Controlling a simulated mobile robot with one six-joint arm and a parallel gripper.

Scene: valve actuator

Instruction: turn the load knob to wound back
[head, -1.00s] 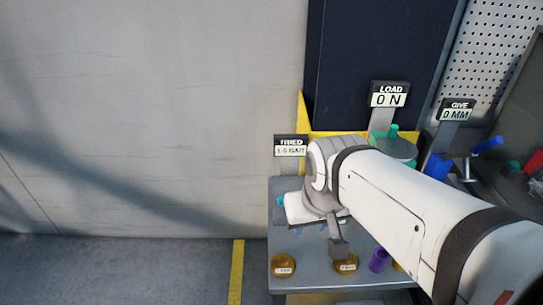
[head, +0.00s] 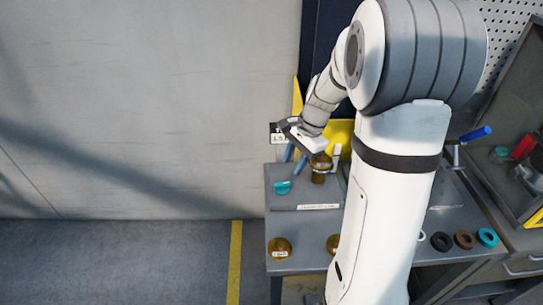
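My gripper (head: 312,152) is at the back left of the grey bench, above and close to a brass-coloured round part (head: 320,167). The fingers are small and partly hidden, so I cannot tell whether they are open or shut, or whether they touch the part. A teal knob-like piece (head: 282,187) lies to the left of the brass part, near a plate with a white label (head: 318,207). The label is too small to read, and I cannot tell which piece is the load knob. The LOAD display is hidden behind my arm.
Two brass discs, one clear (head: 280,247) and one partly behind my arm (head: 333,244), are near the bench's front edge. Black, brown and teal rings (head: 465,240) lie at the right. A blue-handled lever (head: 475,134) stands behind them. The wall and floor at left are clear.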

